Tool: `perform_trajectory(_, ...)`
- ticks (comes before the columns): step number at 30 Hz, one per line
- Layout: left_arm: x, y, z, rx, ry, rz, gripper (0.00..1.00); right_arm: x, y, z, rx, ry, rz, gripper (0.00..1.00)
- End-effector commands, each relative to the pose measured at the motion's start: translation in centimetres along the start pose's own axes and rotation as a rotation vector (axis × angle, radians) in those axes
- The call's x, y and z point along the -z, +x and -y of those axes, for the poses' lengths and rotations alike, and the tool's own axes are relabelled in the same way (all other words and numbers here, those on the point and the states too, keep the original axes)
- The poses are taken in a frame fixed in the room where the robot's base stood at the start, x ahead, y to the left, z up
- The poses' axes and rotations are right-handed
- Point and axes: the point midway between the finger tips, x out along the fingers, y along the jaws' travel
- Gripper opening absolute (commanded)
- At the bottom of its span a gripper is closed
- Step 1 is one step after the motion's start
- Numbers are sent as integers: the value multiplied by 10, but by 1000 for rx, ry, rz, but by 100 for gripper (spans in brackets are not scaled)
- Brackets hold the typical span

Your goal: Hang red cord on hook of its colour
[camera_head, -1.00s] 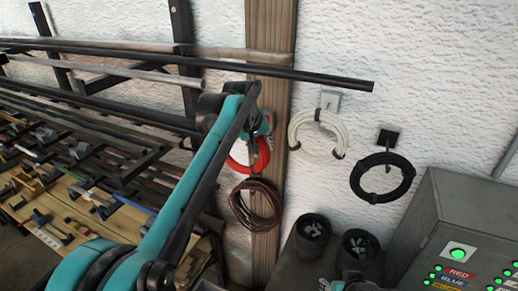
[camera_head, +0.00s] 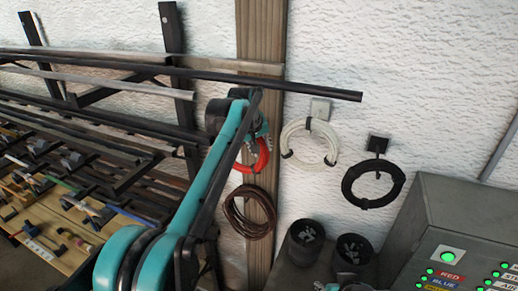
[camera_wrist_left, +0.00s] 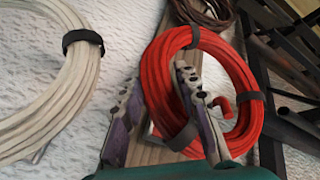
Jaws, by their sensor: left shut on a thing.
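The red cord (camera_head: 261,156) is a coil in front of the wooden post, partly hidden by my left gripper (camera_head: 256,133). In the left wrist view the red cord (camera_wrist_left: 246,72) has dark ties. My left gripper (camera_wrist_left: 157,112) is shut on its near side, one finger inside the loop and one outside. A red hook end (camera_wrist_left: 227,106) shows through the loop's opening; I cannot tell whether the cord rests on it. My right gripper is not clearly in view.
A brown cord (camera_head: 249,212) hangs below on the post (camera_head: 261,40). A white cord (camera_head: 309,146) and a black cord (camera_head: 373,184) hang to the right. A dark rod (camera_head: 300,87) juts across above. A grey control box (camera_head: 440,200) stands at lower right.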

Motion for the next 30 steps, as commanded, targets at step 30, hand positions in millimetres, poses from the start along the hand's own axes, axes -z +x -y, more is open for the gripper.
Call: perform_trajectory(30, -2, 28, 1, 1, -2, 4, 0, -3, 4, 0, 0, 0, 0, 40)
